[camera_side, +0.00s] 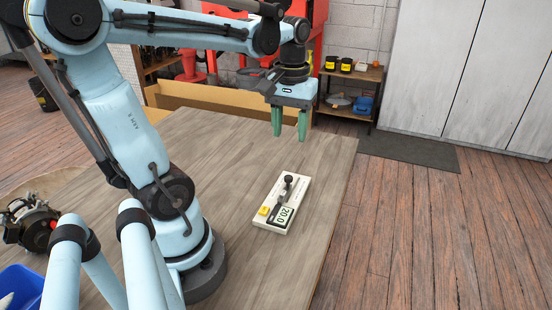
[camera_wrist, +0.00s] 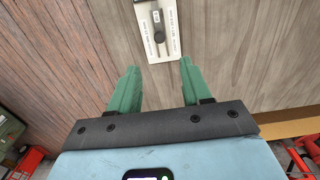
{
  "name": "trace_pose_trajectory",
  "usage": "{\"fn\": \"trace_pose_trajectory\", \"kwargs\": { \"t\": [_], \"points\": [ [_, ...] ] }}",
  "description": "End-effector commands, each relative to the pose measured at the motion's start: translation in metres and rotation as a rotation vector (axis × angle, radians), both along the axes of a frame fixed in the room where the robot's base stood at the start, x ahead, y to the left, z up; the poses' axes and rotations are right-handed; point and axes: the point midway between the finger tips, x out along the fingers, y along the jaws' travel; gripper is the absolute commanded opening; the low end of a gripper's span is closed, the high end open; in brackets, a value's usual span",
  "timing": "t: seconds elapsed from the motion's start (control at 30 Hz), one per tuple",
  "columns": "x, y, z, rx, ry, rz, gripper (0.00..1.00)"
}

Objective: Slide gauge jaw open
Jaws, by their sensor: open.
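The gauge (camera_side: 283,203) is a flat cream plate lying on the table. It carries a dark sliding jaw with a round black knob (camera_side: 288,179), a display reading 20.0 (camera_side: 285,215) and a yellow block (camera_side: 264,211). My gripper (camera_side: 290,137) hangs above the table, behind the gauge and apart from it. Its two green fingers point down, open and empty. In the wrist view, part of the gauge (camera_wrist: 150,48) shows at the top, ahead of the space between the open fingers (camera_wrist: 157,76). The rest of the gauge is cut off there.
The wooden table (camera_side: 225,150) is bare around the gauge; its right edge lies not far from it. An alternator-like part (camera_side: 28,222) and a blue bin (camera_side: 20,288) are at the left. A shelf (camera_side: 352,92) stands behind the table.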

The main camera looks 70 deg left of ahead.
Motion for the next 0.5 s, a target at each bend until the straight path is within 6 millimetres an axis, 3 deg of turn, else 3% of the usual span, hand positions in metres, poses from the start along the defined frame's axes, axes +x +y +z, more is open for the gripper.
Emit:
{"fn": "trace_pose_trajectory", "kwargs": {
  "t": [0.5],
  "points": [
    [0.000,0.000,-0.064,0.001,-0.003,-0.005,0.48]
  ]
}}
